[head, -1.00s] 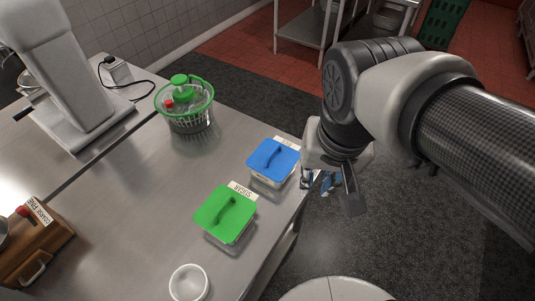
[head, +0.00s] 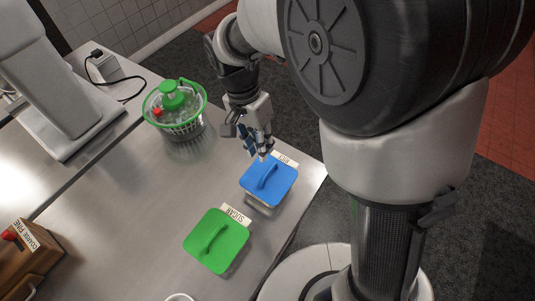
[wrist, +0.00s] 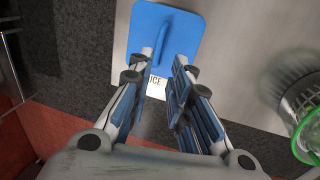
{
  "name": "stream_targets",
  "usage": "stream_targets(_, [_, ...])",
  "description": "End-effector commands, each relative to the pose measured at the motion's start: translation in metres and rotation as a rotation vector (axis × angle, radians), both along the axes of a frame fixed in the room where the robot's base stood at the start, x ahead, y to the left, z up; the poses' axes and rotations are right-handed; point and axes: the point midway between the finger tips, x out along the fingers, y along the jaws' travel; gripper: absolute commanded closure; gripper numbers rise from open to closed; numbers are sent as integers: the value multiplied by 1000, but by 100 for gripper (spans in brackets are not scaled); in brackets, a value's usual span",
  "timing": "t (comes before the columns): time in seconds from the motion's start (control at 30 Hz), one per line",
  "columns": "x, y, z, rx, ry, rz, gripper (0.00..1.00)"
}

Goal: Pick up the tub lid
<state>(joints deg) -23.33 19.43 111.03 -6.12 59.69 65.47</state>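A blue tub lid (head: 268,181) with a raised handle sits on a clear tub near the counter's right edge. It also shows in the wrist view (wrist: 180,33), at the top centre. A green tub lid (head: 217,241) with a similar handle sits on the tub labelled SUGAR, nearer the camera. My gripper (head: 262,152) is over the far side of the blue lid, pointing down. In the wrist view my gripper (wrist: 165,64) has its fingers apart with nothing between them. The label by the blue lid shows through the gap; its first letter is hidden.
A green-topped salad spinner (head: 176,108) stands on the counter behind and left of my gripper. A grey stand mixer (head: 62,90) is at the left. A wooden box (head: 27,258) is at the lower left. The counter's middle (head: 130,190) is clear.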

Motion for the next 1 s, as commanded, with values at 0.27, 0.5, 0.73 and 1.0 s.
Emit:
stream_targets(0.27, [-7,-9,-53,-1,1,1,81])
stream_targets(0.5, [-8,-11,-65,0,-1,1,81])
stream_targets(0.73, [-13,-20,-95,-1,2,0,81])
stream_targets(1.0, [-14,-22,-111,1,-2,1,81])
